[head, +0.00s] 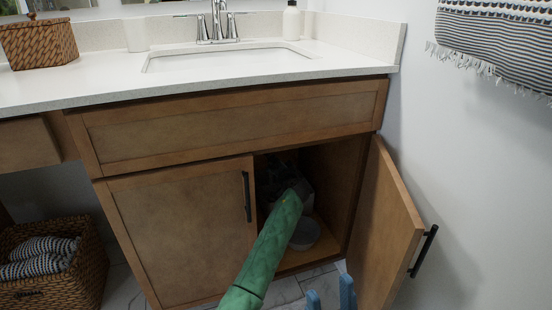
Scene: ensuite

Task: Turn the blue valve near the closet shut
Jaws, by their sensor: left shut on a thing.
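My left arm, in a green sleeve, reaches up into the open right side of the sink cabinet. My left gripper (285,178) is deep in the dark interior, at the end of that arm, and shows only as a dark grey shape. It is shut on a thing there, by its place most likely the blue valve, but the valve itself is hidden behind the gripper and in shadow. My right gripper (331,297) shows two blue fingers at the bottom edge, spread apart and empty, low in front of the cabinet.
The right cabinet door (385,225) stands open beside my arms; the left door (180,230) is closed. A grey round bowl-like object (306,235) sits on the cabinet floor. A wicker basket (55,265) stands at lower left. A white countertop (100,85) with sink overhangs.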

